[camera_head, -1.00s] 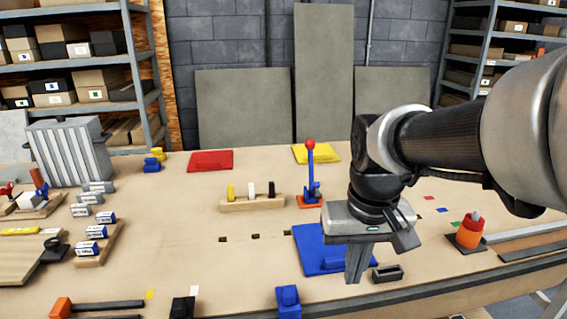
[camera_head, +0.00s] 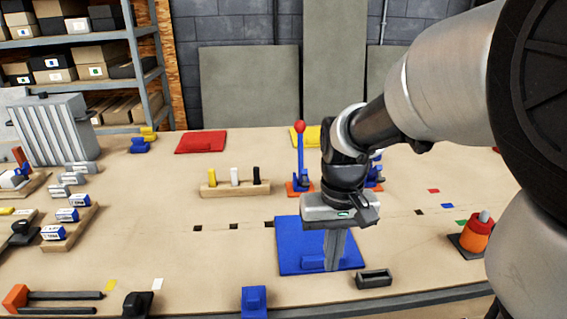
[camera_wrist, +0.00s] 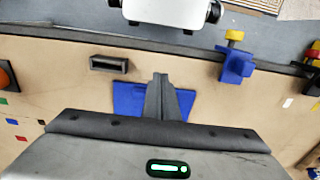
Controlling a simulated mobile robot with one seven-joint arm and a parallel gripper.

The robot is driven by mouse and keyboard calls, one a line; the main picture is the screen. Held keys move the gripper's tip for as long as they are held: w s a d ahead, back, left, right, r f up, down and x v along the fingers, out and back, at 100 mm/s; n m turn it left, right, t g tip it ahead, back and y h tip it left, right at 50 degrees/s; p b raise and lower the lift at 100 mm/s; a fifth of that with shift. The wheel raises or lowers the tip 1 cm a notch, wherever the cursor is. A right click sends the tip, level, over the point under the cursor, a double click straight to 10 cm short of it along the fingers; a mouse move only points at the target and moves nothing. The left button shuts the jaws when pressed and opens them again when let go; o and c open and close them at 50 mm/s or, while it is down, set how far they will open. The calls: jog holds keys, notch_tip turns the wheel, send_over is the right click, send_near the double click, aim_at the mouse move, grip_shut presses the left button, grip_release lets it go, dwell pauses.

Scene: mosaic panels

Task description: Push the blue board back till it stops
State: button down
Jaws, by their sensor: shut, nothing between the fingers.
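I cannot tell whether the fingertips touch the board or the block. In the wrist view the shut fingers (camera_wrist: 160,80) cover the board's middle, and blue (camera_wrist: 128,98) shows on both sides. Part of the board is hidden behind my gripper.
A lever with a red knob (camera_head: 300,128) stands behind the board. A red board (camera_head: 201,142) and yellow board (camera_head: 298,136) lie at the back.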

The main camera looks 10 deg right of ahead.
notch_tip(320, 180, down, 6)
jog(key=shift+f+b, duration=0.15)
jog(key=shift+b, duration=0.3)
jog(key=w, duration=0.3)
jog(key=shift+w+f, duration=0.1)
jog(key=shift+f, duration=0.05)
jog(key=shift+w, duration=0.45)
